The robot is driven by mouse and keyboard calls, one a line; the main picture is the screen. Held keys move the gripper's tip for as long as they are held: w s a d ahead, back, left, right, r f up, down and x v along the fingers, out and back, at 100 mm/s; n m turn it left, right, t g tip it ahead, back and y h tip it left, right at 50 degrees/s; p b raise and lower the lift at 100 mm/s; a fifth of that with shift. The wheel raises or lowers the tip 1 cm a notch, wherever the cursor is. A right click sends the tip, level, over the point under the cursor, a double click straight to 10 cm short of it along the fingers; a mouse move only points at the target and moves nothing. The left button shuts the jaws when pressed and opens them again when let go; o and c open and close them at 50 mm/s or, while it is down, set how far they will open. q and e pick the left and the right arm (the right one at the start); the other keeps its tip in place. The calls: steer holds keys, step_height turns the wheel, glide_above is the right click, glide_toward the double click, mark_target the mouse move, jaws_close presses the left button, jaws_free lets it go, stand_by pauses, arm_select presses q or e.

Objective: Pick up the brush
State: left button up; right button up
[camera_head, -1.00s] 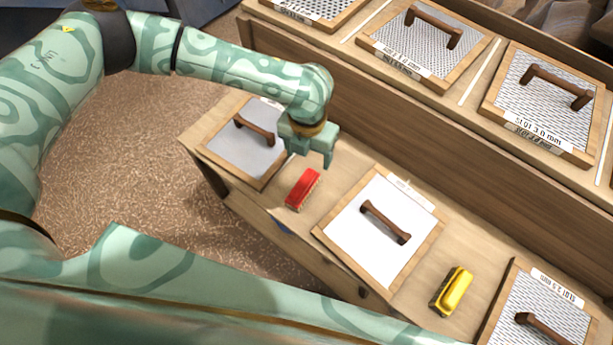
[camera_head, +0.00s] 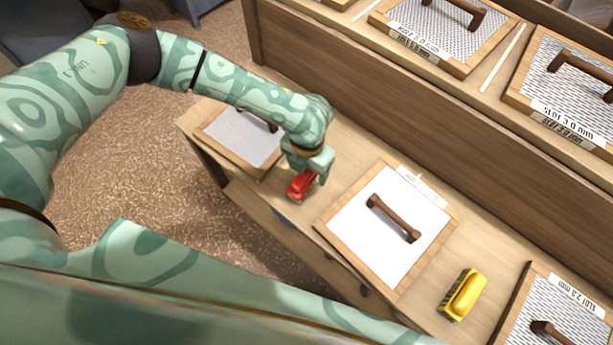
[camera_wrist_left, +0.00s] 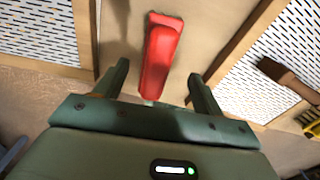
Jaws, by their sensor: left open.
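A red brush (camera_head: 298,189) lies on the wooden bench top between two framed screens. My left gripper (camera_head: 307,174) is directly above it in the head view and hides part of it. In the left wrist view the red brush (camera_wrist_left: 162,48) shows between and beyond the two spread fingers of the left gripper (camera_wrist_left: 158,74). The fingers are open and not closed on it; whether they touch it I cannot tell. A second, yellow brush (camera_head: 463,294) lies farther right on the bench, clear of the gripper. My right gripper is not in view.
A white framed screen with a brown handle (camera_head: 393,218) lies right of the red brush, and a grey one (camera_head: 243,137) left of it. Another screen (camera_head: 560,315) is at lower right. A raised wooden shelf (camera_head: 400,110) with more screens runs behind.

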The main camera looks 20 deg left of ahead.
mark_target(306, 172)
arm_select(q)
steer(key=f, duration=0.1)
steer(key=f+b, duration=0.1)
steer(key=f, duration=0.2)
steer(key=shift+a+f+b, duration=0.1)
steer(key=shift+a+b, duration=0.15)
steer(key=shift+b, duration=0.05)
steer(key=shift+r, duration=0.2)
steer(key=c, duration=1.1)
